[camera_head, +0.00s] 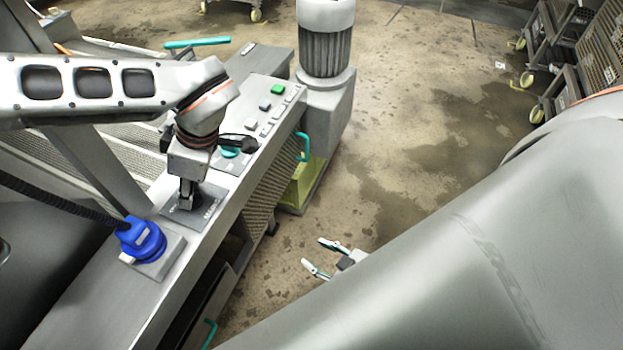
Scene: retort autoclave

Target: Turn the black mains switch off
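My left gripper (187,205) points down onto a dark grey plate (210,203) with pale lettering on the long metal cabinet's top. Its fingers end at the plate and look close together. The black mains switch cannot be made out apart from the dark fingers; the gripper covers the plate's middle. Whether the fingers hold anything is not clear. My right gripper (326,259) is open and empty, over the floor to the right of the cabinet.
A blue plug (140,238) with a black cable sits on the cabinet (110,305), nearer than the plate. Beyond are a teal knob (230,153), a green button (278,89), several grey buttons and a ribbed motor (326,50). Open floor lies right; wheeled racks (577,75) stand far right.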

